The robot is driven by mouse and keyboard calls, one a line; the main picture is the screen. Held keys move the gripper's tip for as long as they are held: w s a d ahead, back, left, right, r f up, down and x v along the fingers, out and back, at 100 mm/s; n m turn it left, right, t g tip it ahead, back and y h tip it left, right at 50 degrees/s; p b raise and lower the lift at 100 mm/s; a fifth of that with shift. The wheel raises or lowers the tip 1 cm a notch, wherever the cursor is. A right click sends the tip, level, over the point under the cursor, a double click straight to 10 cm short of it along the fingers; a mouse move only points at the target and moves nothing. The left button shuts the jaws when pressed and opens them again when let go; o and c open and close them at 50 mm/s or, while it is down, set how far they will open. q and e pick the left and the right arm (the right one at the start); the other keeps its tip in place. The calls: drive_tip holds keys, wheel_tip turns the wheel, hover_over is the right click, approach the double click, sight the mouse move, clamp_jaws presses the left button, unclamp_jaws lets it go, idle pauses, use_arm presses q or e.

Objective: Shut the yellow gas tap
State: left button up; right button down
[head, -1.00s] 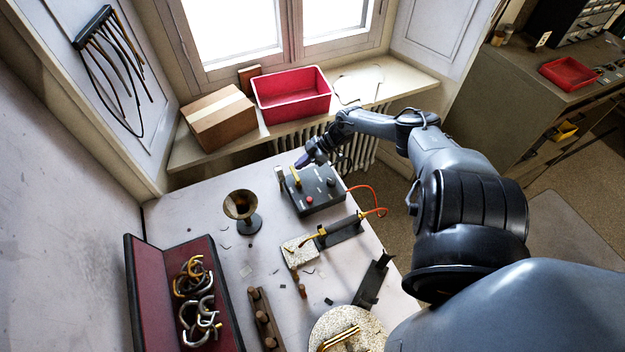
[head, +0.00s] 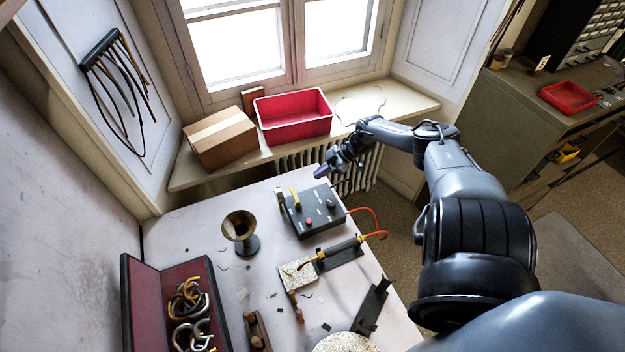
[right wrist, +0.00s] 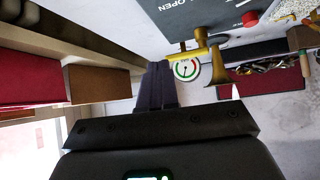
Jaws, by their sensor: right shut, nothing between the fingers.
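The yellow gas tap (head: 295,197) is a short yellow lever on the left part of a dark grey control box (head: 318,213) at the back of the bench. It also shows in the right wrist view (right wrist: 200,38), near the printed word OPEN and a round white gauge (right wrist: 186,69). My right gripper (head: 320,172) is shut and empty, just behind the box and up to the right of the tap. Its closed fingers (right wrist: 158,68) are apart from the tap in the right wrist view. My left gripper is not in view.
A red bin (head: 293,125) and a cardboard box (head: 220,140) sit on the windowsill behind. Small scraps lie on the bench.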

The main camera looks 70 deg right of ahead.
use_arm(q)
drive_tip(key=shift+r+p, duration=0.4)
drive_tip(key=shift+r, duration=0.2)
use_arm(e)
drive_tip(key=shift+d+v, duration=0.15)
drive_tip(key=shift+v, duration=1.1)
drive_tip(key=shift+d+v, duration=0.15)
drive_tip(key=shift+v, duration=1.15)
drive_tip(key=shift+w, duration=0.15)
